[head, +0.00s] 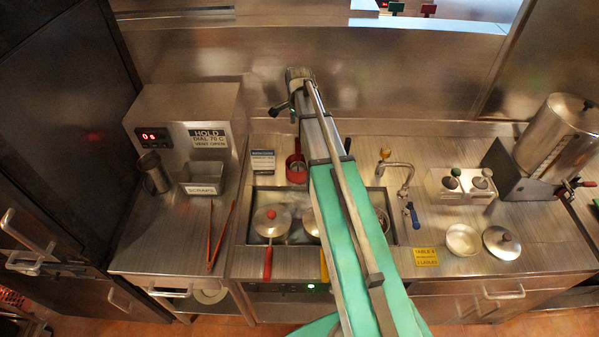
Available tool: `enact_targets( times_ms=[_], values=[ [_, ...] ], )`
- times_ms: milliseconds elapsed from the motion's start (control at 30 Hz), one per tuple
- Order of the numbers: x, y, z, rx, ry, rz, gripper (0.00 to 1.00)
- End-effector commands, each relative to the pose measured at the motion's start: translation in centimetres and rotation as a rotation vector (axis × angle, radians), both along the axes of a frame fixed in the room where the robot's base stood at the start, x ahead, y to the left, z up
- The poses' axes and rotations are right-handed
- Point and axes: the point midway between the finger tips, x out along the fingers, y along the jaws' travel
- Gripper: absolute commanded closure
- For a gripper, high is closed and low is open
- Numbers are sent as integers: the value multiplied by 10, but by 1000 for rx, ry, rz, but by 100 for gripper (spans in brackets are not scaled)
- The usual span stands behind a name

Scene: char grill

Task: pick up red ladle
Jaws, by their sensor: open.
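A small red cup-shaped thing with an upright handle (297,170) stands on the counter behind the sink wells, left of my arm. It looks like the red ladle, but it is too small to be sure. My gripper (284,108) is at the far end of my raised arm, above and behind the red thing and apart from it. Only a dark finger part shows, small and partly hidden by the arm. It is open, and I see nothing held in it.
A lidded pan with a red handle (271,222) sits in the left well. My arm hides the middle.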

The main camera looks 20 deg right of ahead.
Motion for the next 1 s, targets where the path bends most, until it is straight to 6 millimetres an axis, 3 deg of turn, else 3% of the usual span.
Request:
enact_targets(
  times_ms=[500, 1000],
  values=[
    [2, -1, -42, 0, 0, -1, 28],
    [2, -1, -45, 0, 0, -2, 28]
  ],
)
